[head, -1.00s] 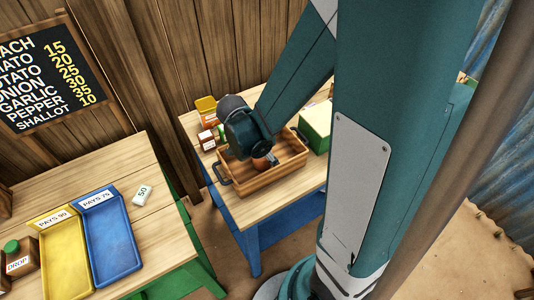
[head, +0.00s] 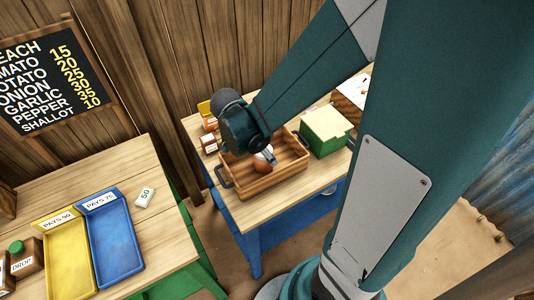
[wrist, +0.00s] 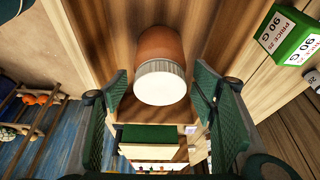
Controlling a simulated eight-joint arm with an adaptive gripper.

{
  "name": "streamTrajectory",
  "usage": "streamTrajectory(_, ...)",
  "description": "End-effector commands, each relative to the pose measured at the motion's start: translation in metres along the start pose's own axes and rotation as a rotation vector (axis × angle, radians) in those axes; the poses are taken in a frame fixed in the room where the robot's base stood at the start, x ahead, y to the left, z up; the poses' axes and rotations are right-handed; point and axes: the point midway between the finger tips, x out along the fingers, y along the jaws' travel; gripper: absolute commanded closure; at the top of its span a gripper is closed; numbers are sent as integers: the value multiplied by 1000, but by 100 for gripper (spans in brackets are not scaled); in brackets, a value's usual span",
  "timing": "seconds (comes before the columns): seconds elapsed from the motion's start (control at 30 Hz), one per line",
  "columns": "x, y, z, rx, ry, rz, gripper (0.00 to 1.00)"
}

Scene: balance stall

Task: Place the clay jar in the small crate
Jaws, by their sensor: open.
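The clay jar (head: 262,167) is orange-brown with a white lid and is inside the wooden crate (head: 285,184), a low slatted box with dark handles. In the wrist view the jar (wrist: 160,46) shows with its lid toward the camera, in front of brown wood. My gripper (head: 266,156) is open at the jar inside the crate outline. In the wrist view its two green fingers (wrist: 157,88) stand apart to the left and right of the lid, with visible gaps. The jar's far end is hidden.
A green box (head: 325,131) stands right of the crate. Small goods (head: 208,143) stand behind its left corner. A separate table at left holds a yellow tray (head: 66,258), a blue tray (head: 113,248) and a "50" block (head: 145,197). A plank wall rises behind.

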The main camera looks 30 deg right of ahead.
Motion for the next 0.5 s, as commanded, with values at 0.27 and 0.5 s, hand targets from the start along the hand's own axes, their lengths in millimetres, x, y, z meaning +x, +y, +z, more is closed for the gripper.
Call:
streamTrajectory(0.27,-34,0,0,-1,0,-1,42)
streamTrajectory(0.5,-59,0,0,0,0,0,42)
